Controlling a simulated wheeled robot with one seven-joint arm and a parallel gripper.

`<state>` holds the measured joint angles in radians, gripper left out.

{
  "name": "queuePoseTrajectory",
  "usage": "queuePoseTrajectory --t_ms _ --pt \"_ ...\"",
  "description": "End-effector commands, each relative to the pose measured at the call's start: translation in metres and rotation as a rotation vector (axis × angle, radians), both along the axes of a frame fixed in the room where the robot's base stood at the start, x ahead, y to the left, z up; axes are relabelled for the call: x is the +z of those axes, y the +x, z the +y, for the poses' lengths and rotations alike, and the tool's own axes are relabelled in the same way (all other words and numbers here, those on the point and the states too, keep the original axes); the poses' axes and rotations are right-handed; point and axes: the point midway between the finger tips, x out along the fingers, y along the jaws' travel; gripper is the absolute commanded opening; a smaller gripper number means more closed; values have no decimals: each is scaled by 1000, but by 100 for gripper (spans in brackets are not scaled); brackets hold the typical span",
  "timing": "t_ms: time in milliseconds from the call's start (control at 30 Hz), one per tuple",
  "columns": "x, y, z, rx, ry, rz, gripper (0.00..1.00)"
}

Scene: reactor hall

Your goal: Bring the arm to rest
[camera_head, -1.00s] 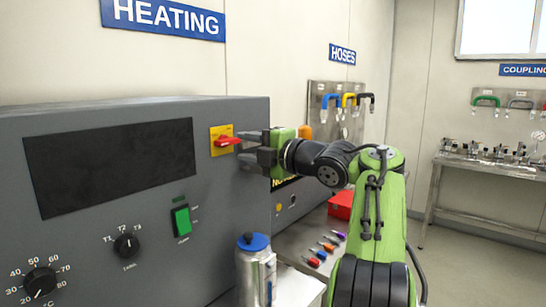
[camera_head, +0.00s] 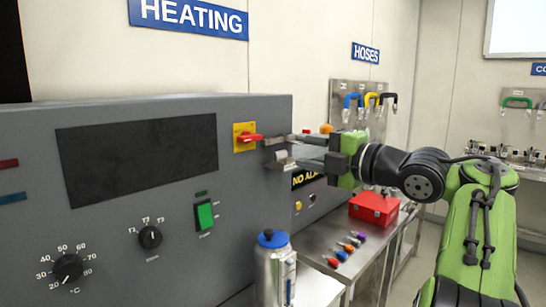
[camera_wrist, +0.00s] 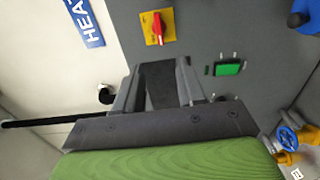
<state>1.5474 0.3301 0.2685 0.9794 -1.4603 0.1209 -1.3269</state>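My gripper (camera_head: 290,150) is at the end of the green and black arm, pointing left toward the grey heating cabinet (camera_head: 100,235). Its two fingers are apart with nothing seen between them; the wrist view also shows the gripper (camera_wrist: 158,75) with a gap between its fingers. The red rotary switch (camera_head: 250,138) on its yellow plate lies just left of the fingertips, its handle about level. In the wrist view the switch (camera_wrist: 157,27) is beyond the fingers, clear of them. Whether a fingertip touches the cabinet cannot be told.
A steel flask with a blue lid (camera_head: 273,265) stands in front of the cabinet. A red box (camera_head: 373,208) and several coloured tools (camera_head: 345,250) lie on the steel bench (camera_head: 318,238). Hoses (camera_head: 370,102) hang on the back wall. Free floor shows at the right.

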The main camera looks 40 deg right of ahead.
Motion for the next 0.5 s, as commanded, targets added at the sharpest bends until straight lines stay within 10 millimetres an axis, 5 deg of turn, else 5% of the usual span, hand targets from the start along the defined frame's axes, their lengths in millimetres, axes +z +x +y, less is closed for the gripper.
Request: queuePoseTrajectory --t_ms 267,367,500 --pt "1 9 8 3 30 19 39" --pt "0 41 42 -6 157 103 39" --pt "-21 76 119 -90 453 312 39"
